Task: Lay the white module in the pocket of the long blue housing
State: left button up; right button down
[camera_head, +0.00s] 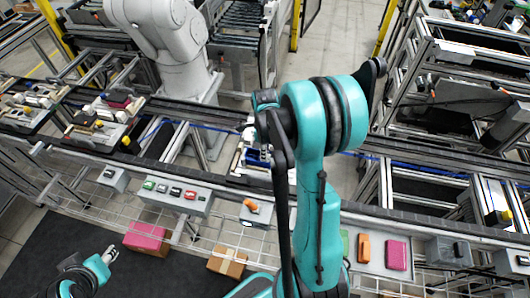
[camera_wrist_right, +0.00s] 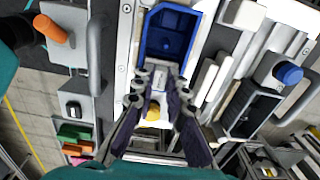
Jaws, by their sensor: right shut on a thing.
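The long blue housing (camera_wrist_right: 170,36) lies on the pallet fixture, its pocket facing up, at the top middle of the right wrist view. A bit of its blue also shows in the head view (camera_head: 256,157), partly covered by my right arm. My right gripper (camera_wrist_right: 159,76) is shut on the white module (camera_wrist_right: 159,80), held at the near end of the housing. The fingers cover much of the module, and I cannot tell whether it touches the housing. In the head view my left gripper (camera_head: 109,255) is low at the left, apart from the fixtures; its jaws are unclear.
White bars (camera_wrist_right: 207,80) and a black tray (camera_wrist_right: 246,108) sit right of the housing. A blue round knob (camera_wrist_right: 288,73) stands beyond them. A grey box with an orange handle (camera_wrist_right: 52,30) is at the left. Pink (camera_head: 148,238) and cardboard (camera_head: 227,262) boxes lie below the conveyor.

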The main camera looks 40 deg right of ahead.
jog(key=shift+f+b, duration=0.45)
jog(key=c, duration=1.9)
grip_release()
jog(key=shift+o, duration=0.2)
jog(key=shift+r, duration=0.1)
jog(key=shift+r+p, duration=0.95)
jog(key=shift+r, duration=0.3)
jog(key=o, duration=0.6)
jog(key=shift+c, duration=0.2)
